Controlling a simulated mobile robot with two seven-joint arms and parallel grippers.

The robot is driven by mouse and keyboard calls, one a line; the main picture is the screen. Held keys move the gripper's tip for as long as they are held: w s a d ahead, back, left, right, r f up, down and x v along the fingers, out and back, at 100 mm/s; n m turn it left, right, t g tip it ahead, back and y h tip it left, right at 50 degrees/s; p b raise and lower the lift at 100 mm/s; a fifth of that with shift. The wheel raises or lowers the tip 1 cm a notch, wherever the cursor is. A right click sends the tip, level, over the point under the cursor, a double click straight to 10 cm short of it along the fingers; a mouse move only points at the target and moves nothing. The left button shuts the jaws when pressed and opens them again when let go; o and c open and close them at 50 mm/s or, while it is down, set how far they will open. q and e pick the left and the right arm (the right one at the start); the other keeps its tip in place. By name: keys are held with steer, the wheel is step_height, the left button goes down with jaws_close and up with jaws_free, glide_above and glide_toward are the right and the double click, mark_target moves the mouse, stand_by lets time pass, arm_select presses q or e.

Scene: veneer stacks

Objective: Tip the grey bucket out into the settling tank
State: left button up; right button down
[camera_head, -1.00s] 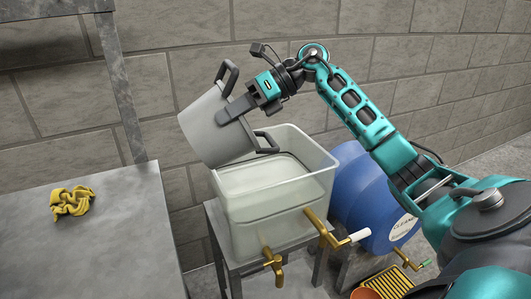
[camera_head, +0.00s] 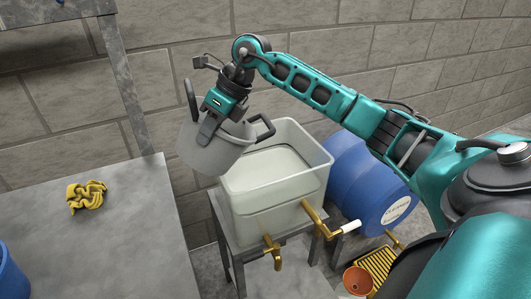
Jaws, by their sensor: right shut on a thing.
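The grey bucket (camera_head: 209,154) hangs in the air at the left side of the settling tank, slightly tilted, with its dark handles raised at either side. My right gripper (camera_head: 207,128) is shut on the bucket's near wall at the rim. The inside of the bucket is mostly hidden by the gripper. The settling tank (camera_head: 275,205) is a translucent pale box, open at the top, with pale content inside. It stands on a grey stand with brass taps at its front. My left gripper is not in view.
A grey table (camera_head: 120,240) at the left holds a crumpled yellow cloth (camera_head: 86,195). A blue barrel (camera_head: 365,185) lies right of the tank. A yellow grate (camera_head: 378,266) and an orange pot (camera_head: 357,280) are low at the right. A blue container (camera_head: 10,275) shows at the lower left edge.

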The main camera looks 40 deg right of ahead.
steer(key=w+a+f+g+h, duration=0.2)
steer(key=w+a+f+h, duration=0.1)
steer(key=a+h, duration=0.3)
steer(key=shift+a+f+g+h, duration=0.3)
steer(key=shift+a+f, duration=0.05)
steer(key=shift+a, duration=0.15)
stand_by(0.6)
